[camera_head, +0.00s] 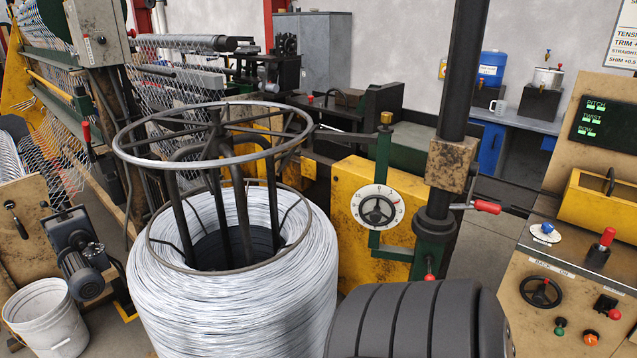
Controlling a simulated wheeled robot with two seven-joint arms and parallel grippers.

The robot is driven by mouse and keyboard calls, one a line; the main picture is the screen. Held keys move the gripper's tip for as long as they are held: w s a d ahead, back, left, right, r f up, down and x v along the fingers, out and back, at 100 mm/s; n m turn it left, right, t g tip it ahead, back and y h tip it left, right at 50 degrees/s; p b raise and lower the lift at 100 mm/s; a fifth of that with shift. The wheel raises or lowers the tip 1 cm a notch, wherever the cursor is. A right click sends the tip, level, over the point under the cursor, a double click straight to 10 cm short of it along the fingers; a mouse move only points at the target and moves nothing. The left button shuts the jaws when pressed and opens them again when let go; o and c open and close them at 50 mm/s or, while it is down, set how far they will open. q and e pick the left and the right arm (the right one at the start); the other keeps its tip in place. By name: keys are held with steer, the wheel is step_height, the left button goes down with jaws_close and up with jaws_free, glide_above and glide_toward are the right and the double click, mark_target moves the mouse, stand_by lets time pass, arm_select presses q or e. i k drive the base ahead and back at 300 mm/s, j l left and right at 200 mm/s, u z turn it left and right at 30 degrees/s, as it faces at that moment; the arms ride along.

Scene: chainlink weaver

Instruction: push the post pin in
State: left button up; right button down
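A thick black post (465,60) stands right of centre, with a worn tan block (451,164) around it and a dark green collar below. A pin with a red grip (487,207) sticks out to the right of the post, just below the tan block. A short metal part of the pin shows between the grip and the post. A second, smaller red knob (430,276) sits low on the post's base. No label shows which is the post pin. Neither of my grippers is in view.
A yellow housing with a white dial (377,212) stands left of the post. A large wire coil (235,310) with a ring frame fills the front left. A control console (570,285) with knobs and levers is at right. Grey floor shows between post and console.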

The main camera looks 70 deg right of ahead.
mark_target(429, 277)
steer(key=z, duration=2.85)
